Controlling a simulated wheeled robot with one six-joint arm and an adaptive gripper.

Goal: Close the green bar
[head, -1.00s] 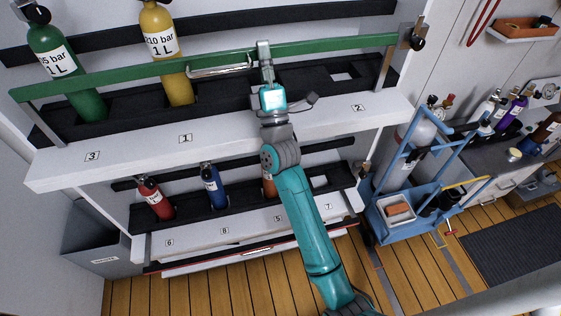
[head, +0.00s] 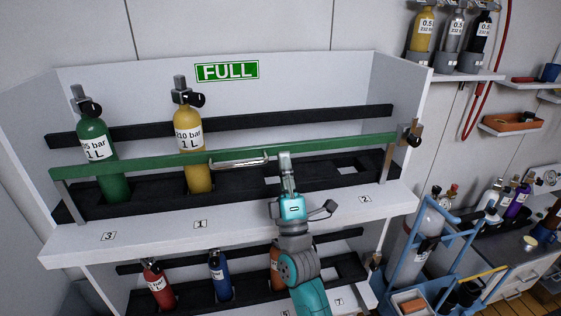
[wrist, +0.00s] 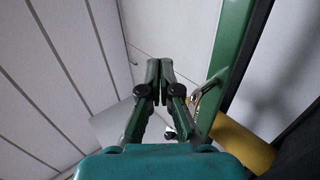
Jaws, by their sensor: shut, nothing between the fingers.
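The green bar (head: 335,146) runs across the front of the upper shelf, before the green cylinder (head: 95,145) and yellow cylinder (head: 188,130). Its right end reaches a bracket with a black knob (head: 414,137); I cannot tell whether it is latched. A metal handle (head: 240,161) sits on the bar. My gripper (head: 285,160) is shut and empty, just right of the handle, its tips near the bar's lower edge. In the wrist view, my shut fingers (wrist: 164,80) are left of the bar (wrist: 232,50) and handle (wrist: 205,97). Contact is unclear.
The white shelf edge (head: 150,236) lies below the bar. A lower shelf holds red (head: 157,285), blue (head: 220,277) and orange cylinders, the orange partly hidden by my arm. A blue trolley (head: 420,240) stands at the right.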

